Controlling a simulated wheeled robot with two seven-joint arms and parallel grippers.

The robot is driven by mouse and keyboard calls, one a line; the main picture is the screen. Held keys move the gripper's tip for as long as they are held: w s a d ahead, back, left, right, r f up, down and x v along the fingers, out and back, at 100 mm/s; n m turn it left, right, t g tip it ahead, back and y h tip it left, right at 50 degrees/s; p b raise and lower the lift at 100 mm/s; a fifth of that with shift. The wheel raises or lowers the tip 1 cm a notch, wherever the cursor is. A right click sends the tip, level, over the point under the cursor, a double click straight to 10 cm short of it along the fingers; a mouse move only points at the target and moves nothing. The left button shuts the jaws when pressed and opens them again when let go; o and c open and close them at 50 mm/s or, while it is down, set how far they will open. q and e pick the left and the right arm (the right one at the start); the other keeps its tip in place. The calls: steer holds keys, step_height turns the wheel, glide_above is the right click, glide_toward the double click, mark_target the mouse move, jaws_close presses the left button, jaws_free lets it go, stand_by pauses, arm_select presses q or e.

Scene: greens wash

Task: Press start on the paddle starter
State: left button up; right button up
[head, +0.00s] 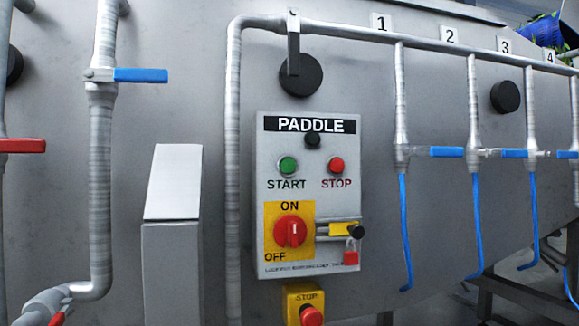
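The paddle starter (352,198) is a grey box labelled PADDLE, fixed on the front of the grey metal tank in the head view. Its green start button (288,166) is at the upper left, with START printed below it. The red stop button (336,166) is to its right. A small dark round part (313,139) sits between and above them. Below is a red rotary switch (290,232) on a yellow plate marked ON and OFF; its handle stands about upright, towards ON. Neither of my grippers is in view.
A yellow box with a red stop button (312,316) hangs below the starter. A grey pipe (233,170) runs close on the left, and a grey housing (171,235) stands further left. Blue-handled valves (446,152) with blue hoses line the right. Space before the starter looks clear.

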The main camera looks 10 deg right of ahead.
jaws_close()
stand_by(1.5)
